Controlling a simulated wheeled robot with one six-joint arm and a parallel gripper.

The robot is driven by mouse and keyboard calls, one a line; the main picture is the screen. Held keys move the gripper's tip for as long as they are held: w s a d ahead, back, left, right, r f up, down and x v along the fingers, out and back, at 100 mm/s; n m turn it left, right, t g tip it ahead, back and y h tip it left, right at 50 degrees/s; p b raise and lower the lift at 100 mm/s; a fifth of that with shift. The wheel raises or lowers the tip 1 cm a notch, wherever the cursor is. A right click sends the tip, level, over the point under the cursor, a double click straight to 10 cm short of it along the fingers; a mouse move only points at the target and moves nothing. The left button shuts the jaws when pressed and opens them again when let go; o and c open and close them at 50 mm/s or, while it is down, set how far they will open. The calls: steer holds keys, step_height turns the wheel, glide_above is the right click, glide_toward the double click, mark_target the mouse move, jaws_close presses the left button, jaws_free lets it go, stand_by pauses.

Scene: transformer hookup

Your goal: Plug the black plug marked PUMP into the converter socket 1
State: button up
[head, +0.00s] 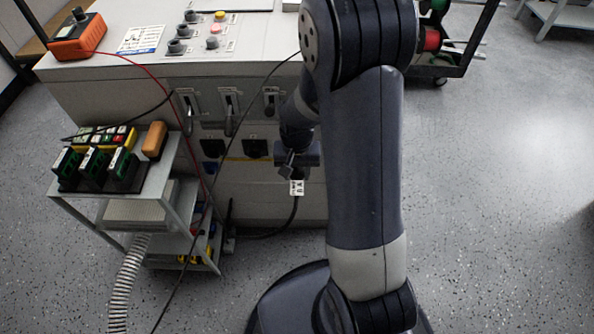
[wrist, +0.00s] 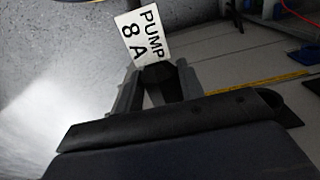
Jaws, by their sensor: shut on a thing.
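The black plug (wrist: 157,71) sits between the two fingers of my gripper (wrist: 156,88) in the wrist view. Its white tag (wrist: 143,36) reads PUMP 8 A. In the head view my gripper (head: 296,172) is in front of the converter cabinet (head: 262,195), toward its right side, with the tag (head: 297,187) hanging below. A black cable (head: 292,213) runs down from there toward the floor. Dark square sockets (head: 257,148) show on the cabinet front, left of my gripper. Socket numbers are too small to read. My arm hides part of the cabinet's right side.
A grey cart (head: 175,186) with green and black modules (head: 96,165) stands at the left. An orange meter (head: 78,36) with a red lead sits on the cabinet top. Levers (head: 229,112) stick out above the sockets. Open floor (head: 490,200) lies at the right.

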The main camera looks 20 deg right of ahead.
steer(key=shift+w+d, duration=0.1)
steer(key=shift+w, duration=0.3)
steer(key=shift+w, duration=0.2)
steer(key=o, duration=1)
steer(key=shift+s, duration=0.1)
